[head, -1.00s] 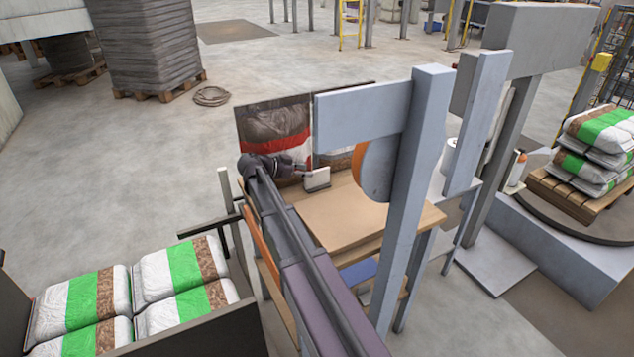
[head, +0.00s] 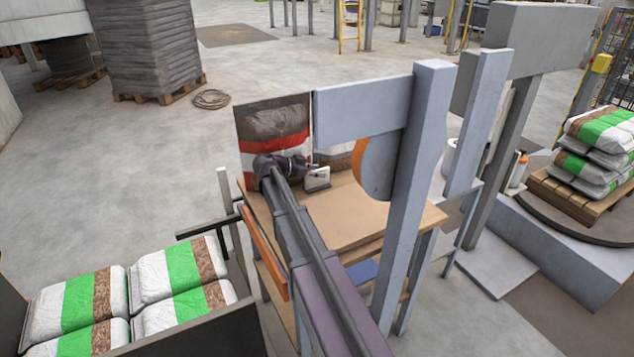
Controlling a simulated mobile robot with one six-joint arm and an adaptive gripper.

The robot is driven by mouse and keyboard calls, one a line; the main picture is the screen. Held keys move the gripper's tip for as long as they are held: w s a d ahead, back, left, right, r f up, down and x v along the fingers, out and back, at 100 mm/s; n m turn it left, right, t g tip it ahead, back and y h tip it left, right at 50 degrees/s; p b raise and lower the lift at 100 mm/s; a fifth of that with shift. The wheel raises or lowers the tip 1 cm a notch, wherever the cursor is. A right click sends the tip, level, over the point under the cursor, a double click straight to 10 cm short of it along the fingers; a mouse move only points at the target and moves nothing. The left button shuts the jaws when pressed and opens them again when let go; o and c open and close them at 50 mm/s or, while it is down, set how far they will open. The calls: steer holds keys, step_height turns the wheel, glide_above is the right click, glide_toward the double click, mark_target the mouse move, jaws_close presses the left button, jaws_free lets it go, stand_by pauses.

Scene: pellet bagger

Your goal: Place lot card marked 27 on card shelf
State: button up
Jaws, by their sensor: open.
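My gripper (head: 309,166) is at the far end of my arm, over the back left of a wooden bench (head: 350,213). It is small in the picture, and its fingers are open. A small whitish upright piece (head: 318,180) stands on the bench just beside and below the fingertips. I cannot tell whether it is a lot card, a card holder or the card shelf, and no number is readable. I cannot tell whether the fingers touch it. No card marked 27 and no card shelf can be made out for certain.
A grey post frame (head: 410,200) with an orange-rimmed disc (head: 374,170) stands at the bench's right. A panel with a bag picture (head: 272,125) rises behind my gripper. Filled bags (head: 180,270) lie lower left. A bag pallet (head: 580,190) stands right. Open floor lies left.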

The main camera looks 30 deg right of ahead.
mark_target(317, 170)
jaws_close()
steer(key=shift+r, duration=0.1)
stand_by(0.3)
step_height(317, 170, up, 3)
steer(key=p, duration=0.3)
steer(key=shift+r+p, duration=0.2)
steer(key=shift+p, duration=0.1)
steer(key=s+a, duration=0.1)
steer(key=s, duration=0.4)
steer(key=s+a+r+p, duration=0.1)
steer(key=s+a, duration=0.1)
steer(key=s, duration=0.3)
steer(key=s+a, duration=0.2)
steer(key=s, duration=0.3)
steer(key=shift+a+r, duration=0.1)
steer(key=shift+r, duration=0.1)
